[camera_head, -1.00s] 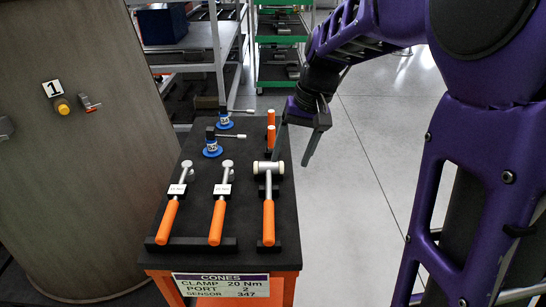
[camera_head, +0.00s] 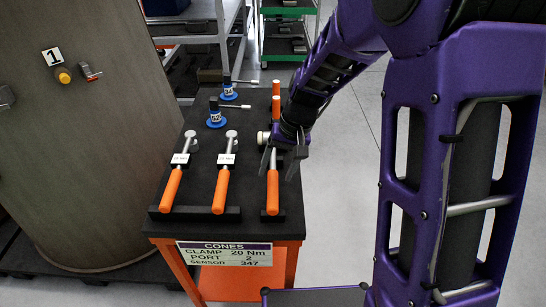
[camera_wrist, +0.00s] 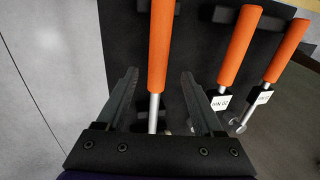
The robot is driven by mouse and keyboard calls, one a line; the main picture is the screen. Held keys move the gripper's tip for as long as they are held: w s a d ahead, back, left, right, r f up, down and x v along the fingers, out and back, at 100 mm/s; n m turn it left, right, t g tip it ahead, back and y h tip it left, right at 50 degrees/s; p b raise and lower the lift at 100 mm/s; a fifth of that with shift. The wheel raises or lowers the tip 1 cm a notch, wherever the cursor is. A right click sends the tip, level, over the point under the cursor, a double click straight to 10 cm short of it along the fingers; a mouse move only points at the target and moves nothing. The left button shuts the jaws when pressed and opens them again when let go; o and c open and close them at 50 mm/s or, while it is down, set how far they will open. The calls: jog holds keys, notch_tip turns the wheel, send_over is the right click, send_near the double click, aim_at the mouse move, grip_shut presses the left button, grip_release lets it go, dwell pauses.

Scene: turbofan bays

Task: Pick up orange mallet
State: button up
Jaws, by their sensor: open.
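The orange mallet (camera_head: 272,190) lies on the black top of the tool cart, its orange handle toward the near edge and its pale head (camera_head: 263,138) at the far end, partly hidden by my gripper. My gripper (camera_head: 281,166) is open over the mallet's upper part. In the wrist view, the two fingers of my gripper (camera_wrist: 160,90) stand on either side of the mallet's shaft, just past the orange handle (camera_wrist: 159,45). The fingers appear apart from the shaft; I cannot tell their exact height over it.
Two orange-handled wrenches with white tags, the left (camera_head: 171,188) and the middle one (camera_head: 221,190), lie left of the mallet. A large grey cylinder (camera_head: 80,150) stands left.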

aim_at(274, 180)
jog(key=x, duration=0.3)
jog(key=shift+d+f, duration=0.1)
jog(key=shift+f, duration=0.25)
jog(key=shift+w, duration=0.1)
jog(key=shift+r, duration=0.1)
grip_shut()
